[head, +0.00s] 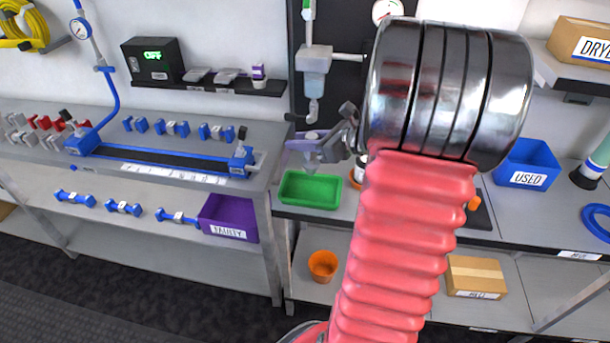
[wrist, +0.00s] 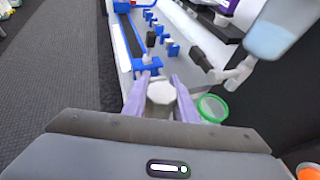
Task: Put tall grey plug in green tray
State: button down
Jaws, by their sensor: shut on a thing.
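My gripper (head: 309,145) is left of my red arm in the head view, in front of the dark panel. In the wrist view, the lavender fingers of my gripper (wrist: 160,80) are shut on a pale grey plug (wrist: 160,93) with a faceted end facing the camera. How tall it is cannot be told. The plug appears apart from the tray.
A clear canister with pipework (head: 314,60) hangs just above my gripper. The left bench holds a blue-framed track (head: 165,160) and several red and grey fittings (head: 42,123). A purple FAULTY bin (head: 230,215), blue USED bin (head: 528,163) and orange cup (head: 322,265) stand around.

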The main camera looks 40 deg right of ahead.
jog(key=shift+f, duration=2.2)
jog(key=shift+f, duration=1.85)
jog(key=shift+f, duration=0.1)
jog(key=c, duration=1.4)
grip_release()
jog(key=shift+c, duration=0.2)
jog(key=v, duration=1.2)
